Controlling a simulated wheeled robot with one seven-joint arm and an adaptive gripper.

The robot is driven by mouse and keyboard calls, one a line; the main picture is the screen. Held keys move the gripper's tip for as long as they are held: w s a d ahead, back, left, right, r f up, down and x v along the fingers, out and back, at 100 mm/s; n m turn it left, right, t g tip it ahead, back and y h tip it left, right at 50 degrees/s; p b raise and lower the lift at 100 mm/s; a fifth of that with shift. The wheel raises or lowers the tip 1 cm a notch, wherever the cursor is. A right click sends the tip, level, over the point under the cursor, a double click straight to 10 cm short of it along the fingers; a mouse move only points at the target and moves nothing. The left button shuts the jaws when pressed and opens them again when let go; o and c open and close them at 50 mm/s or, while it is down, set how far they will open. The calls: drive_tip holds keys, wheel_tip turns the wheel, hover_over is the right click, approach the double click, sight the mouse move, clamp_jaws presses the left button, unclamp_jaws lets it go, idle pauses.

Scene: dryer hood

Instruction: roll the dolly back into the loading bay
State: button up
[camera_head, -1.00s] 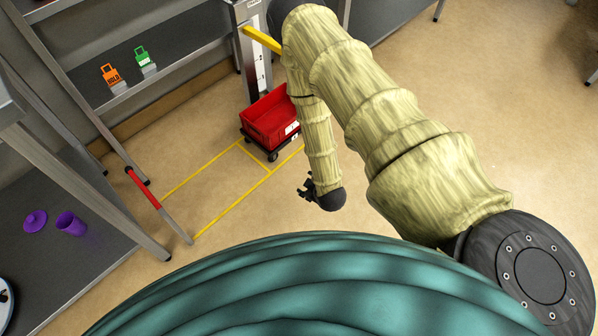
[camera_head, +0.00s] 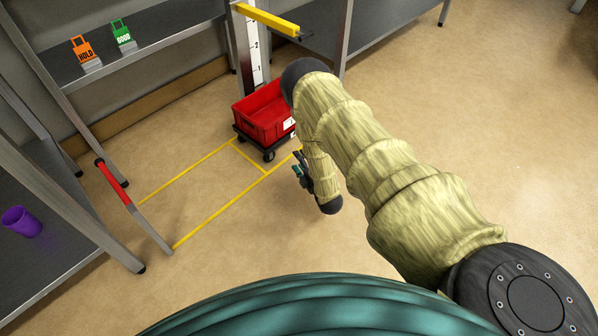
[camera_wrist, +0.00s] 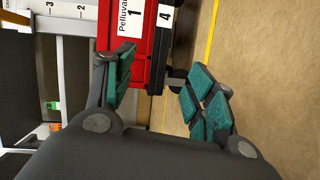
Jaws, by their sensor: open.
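The dolly (camera_head: 255,143) is a low dark frame on small wheels carrying a red crate (camera_head: 265,122). It stands at the far end of a yellow-lined floor lane (camera_head: 208,215), by a metal post. My gripper (camera_head: 299,170) is low, right of the dolly and apart from it in the head view. In the wrist view my gripper (camera_wrist: 160,88) is open and empty, its green pads spread. The crate's labelled red side (camera_wrist: 132,48) lies ahead, at the top of that view. Part of the dolly's edge (camera_wrist: 174,83) shows between the fingers; contact cannot be told.
A yellow bar (camera_head: 267,20) sticks out from the numbered post (camera_head: 254,50) above the crate. Metal shelves (camera_head: 150,35) line the left with HOLD and GOOD tags. Floor to the right is clear.

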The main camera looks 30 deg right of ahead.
sight(285, 140)
drive_tip(key=shift+w+d+f+n+t+b, duration=0.25)
drive_tip(key=shift+w+f+n+t+b, duration=0.25)
drive_tip(key=shift+w+f+b, duration=0.4)
drive_tip(key=shift+w+d+f+n+y, duration=0.1)
drive_tip(key=shift+n+y, duration=0.2)
drive_tip(key=shift+n, duration=0.1)
drive_tip(key=shift+w, duration=0.1)
drive_tip(key=w+b, duration=0.3)
drive_tip(key=w, duration=0.2)
drive_tip(key=w+b, duration=0.2)
drive_tip(key=w, duration=0.3)
drive_tip(key=shift+w+a+b, duration=0.2)
drive_tip(key=shift+w+b, duration=0.1)
drive_tip(key=shift+b, duration=0.1)
clamp_jaws()
